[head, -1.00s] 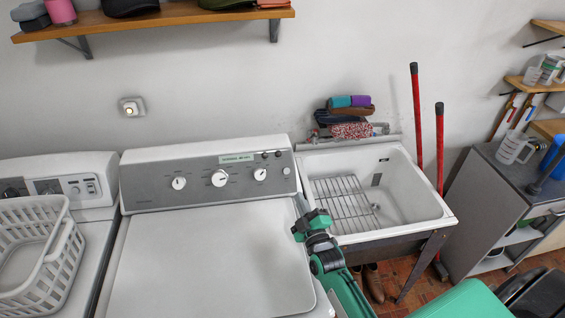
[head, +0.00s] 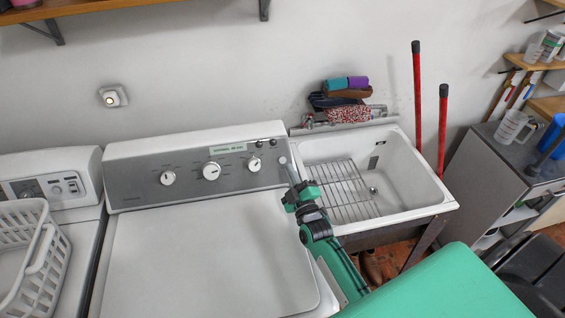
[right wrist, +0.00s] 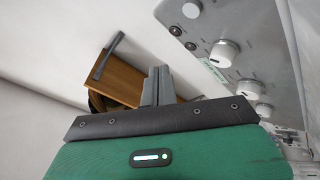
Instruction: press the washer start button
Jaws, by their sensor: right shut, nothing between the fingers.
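The white washer (head: 205,260) stands in the middle of the head view, with a grey control panel (head: 140,185) along its back. The panel has three white knobs, two small black buttons and a white label. In the head view, my right gripper (head: 284,163) is shut and empty, its tips over the panel's right end. It hides the small round white button there, probably the start button. That button (right wrist: 190,10) shows in the right wrist view, up and right of the shut fingers (right wrist: 157,72). I cannot tell whether the tips touch the panel. My left gripper is out of view.
A white utility tub (head: 418,200) with a wire rack stands right of the washer, two red handles behind it. A second white appliance with a laundry basket (head: 40,262) is at left. A wooden shelf (head: 110,12) hangs above. The washer lid is clear.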

